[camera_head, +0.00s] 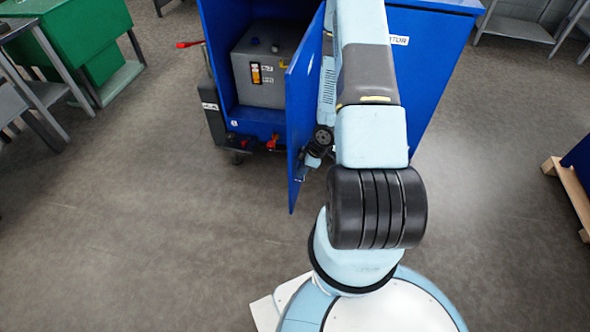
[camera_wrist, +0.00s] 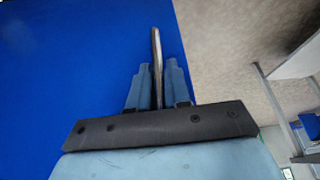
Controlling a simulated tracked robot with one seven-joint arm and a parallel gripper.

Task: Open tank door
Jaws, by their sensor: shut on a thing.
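The blue tank door (camera_head: 302,105) stands swung outward from the blue cabinet (camera_head: 222,60) in the head view. Inside the open cabinet is a grey tank (camera_head: 262,68). In the wrist view the door's blue face (camera_wrist: 75,60) fills the left side. My gripper (camera_wrist: 158,85) is shut on a thin upright handle (camera_wrist: 156,45), with one finger on each side of it.
A green machine (camera_head: 75,40) and grey tables stand at the upper left. A wooden pallet (camera_head: 570,190) with a blue box lies at the right edge. Red parts (camera_head: 271,142) stick out at the cabinet's lower front.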

